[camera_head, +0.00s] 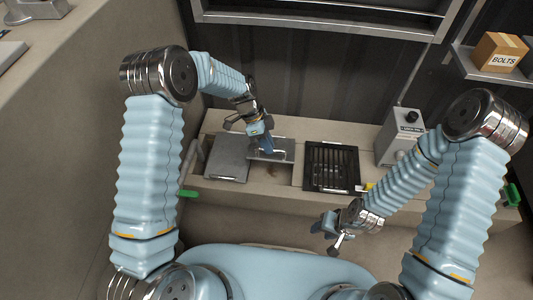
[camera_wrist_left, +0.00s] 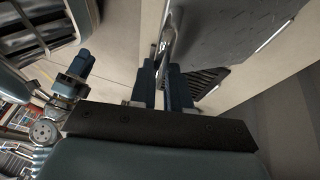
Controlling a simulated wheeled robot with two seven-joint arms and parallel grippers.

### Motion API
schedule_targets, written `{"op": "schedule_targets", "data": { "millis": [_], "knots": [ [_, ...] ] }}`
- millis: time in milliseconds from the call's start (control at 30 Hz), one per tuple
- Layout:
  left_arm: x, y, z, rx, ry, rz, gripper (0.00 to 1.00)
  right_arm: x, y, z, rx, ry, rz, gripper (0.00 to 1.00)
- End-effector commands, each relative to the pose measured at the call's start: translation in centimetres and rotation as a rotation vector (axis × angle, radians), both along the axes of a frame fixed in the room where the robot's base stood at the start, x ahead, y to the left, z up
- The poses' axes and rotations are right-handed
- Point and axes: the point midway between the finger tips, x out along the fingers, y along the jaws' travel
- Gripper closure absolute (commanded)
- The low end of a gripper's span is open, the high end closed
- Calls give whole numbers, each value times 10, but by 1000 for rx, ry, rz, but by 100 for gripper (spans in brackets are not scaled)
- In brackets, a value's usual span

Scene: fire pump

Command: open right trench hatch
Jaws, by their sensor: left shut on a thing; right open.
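A grey metal hatch plate (camera_head: 286,146) stands over the middle of the bench trench, and an open recess (camera_head: 275,173) shows just in front of it. It looks raised, but its exact tilt is hard to tell. My left gripper (camera_head: 267,150) is shut on the hatch's handle. In the left wrist view its fingers (camera_wrist_left: 164,88) close around the metal handle (camera_wrist_left: 165,45), with the grey plate (camera_wrist_left: 225,35) beside them. A second grey plate (camera_head: 226,160) lies flat to the left. My right gripper (camera_head: 328,231) is open and empty, in front of the bench and apart from it.
A black slatted grate (camera_head: 331,168) lies to the right of the recess. A grey control box (camera_head: 400,135) stands at the bench's right. Green pieces (camera_head: 188,193) stick out at the bench's front. A bolts box (camera_head: 499,52) sits on a shelf upper right.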

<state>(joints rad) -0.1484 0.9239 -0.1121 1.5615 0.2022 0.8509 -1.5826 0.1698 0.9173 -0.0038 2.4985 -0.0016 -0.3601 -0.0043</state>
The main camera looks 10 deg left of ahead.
Motion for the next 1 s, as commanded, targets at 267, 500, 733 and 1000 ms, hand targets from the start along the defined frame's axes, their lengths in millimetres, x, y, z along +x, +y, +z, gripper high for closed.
{"op": "schedule_targets", "data": {
  "millis": [267,500,733,1000],
  "knots": [
    [18,2,8,2,-24,7,100,0,0,-2,0,0,0,57],
    [19,2,8,3,-22,6,100,0,0,-3,0,0,0,57],
    [19,2,8,3,-21,6,73,0,0,-3,0,0,0,57],
    [17,1,9,1,-17,5,58,0,0,-2,0,0,0,57]
  ]
}}
